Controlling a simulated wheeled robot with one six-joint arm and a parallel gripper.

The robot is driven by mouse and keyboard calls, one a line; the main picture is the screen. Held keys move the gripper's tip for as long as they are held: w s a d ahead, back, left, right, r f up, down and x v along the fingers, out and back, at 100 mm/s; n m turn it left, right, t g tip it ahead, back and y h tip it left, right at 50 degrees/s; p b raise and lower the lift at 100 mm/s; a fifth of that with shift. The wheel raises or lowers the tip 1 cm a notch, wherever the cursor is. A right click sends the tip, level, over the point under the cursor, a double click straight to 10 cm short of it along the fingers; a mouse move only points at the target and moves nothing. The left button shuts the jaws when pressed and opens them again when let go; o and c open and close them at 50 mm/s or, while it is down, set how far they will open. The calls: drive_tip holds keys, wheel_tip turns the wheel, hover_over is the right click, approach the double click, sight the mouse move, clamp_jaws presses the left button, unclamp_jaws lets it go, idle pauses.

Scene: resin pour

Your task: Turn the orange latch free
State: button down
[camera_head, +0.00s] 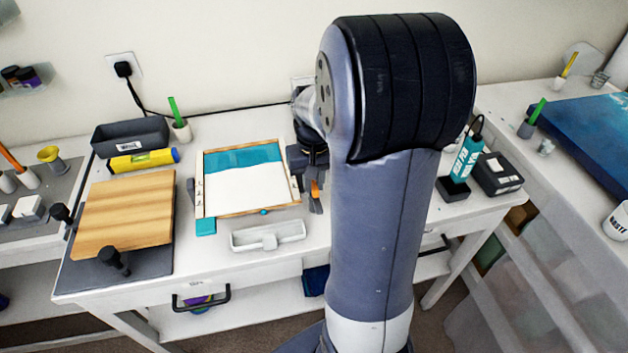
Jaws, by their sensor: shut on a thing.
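The orange latch (316,188) shows as a small upright orange piece just right of the wood-edged frame (246,211), which holds a teal and white surface. My gripper (315,201) points down there and is shut on the orange latch. The grey jaws hide part of the latch, so its exact turn is hard to tell. My large grey and black arm link stands in front, hiding the table to the right of the gripper.
A white tray (268,246) lies in front of the frame. A wooden board (124,207) with black clamps is at left. A dark bin (131,137), a yellow level (143,161) and a cup with a green stick (181,132) stand behind.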

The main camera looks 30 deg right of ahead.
sight(314, 184)
drive_tip(key=c, duration=1.4)
unclamp_jaws()
wheel_tip(314, 184, up, 11)
drive_tip(key=shift+f, duration=0.2)
wheel_tip(314, 184, down, 11)
drive_tip(key=shift+r, duration=0.2)
